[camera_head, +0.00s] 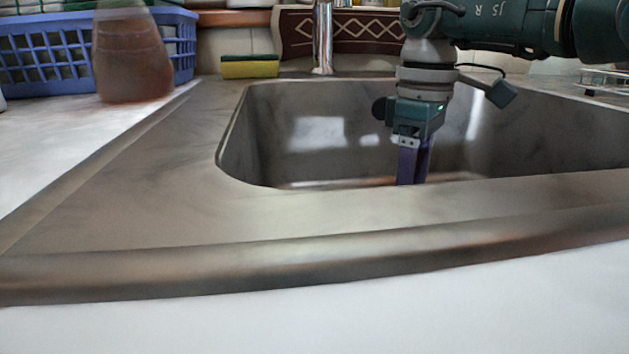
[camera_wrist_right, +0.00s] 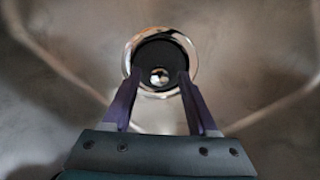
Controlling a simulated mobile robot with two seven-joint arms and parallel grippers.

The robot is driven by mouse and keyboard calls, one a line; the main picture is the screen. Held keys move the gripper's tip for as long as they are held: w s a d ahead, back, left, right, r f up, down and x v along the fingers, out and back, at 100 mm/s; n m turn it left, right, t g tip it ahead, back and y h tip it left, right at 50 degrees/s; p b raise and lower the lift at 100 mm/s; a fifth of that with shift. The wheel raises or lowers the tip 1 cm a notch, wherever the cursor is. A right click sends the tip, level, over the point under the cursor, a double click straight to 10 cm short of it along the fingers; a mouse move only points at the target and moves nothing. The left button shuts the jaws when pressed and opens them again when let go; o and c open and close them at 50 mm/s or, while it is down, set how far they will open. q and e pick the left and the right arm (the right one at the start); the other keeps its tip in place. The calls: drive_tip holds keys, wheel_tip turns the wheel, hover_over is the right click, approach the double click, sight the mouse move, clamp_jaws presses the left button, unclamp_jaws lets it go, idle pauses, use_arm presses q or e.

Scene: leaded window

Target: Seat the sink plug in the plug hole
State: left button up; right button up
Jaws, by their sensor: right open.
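In the right wrist view, the plug hole shows as a bright chrome ring (camera_wrist_right: 131,47) in the sink floor. The sink plug (camera_wrist_right: 160,55), a dark round disc with a small shiny knob at its middle, lies inside the ring and looks roughly centred. I cannot tell from straight above how deep it sits. My right gripper (camera_wrist_right: 160,77) is open, its two purple fingers on either side of the knob with a gap to each. In the head view my right gripper (camera_head: 412,170) points down into the sink, its fingertips hidden by the front rim.
The steel sink basin (camera_head: 300,140) has walls all around my right gripper. A chrome tap (camera_head: 322,40) stands behind it. A yellow-green sponge (camera_head: 250,67), a blue basket (camera_head: 45,55) and a reddish-brown container (camera_head: 132,60) are at the back left. The front counter is clear.

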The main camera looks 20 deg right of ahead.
wheel_tip(320, 180, up, 12)
drive_tip(key=p, duration=0.3)
drive_tip(key=shift+r+p, duration=0.2)
drive_tip(key=shift+p, duration=0.2)
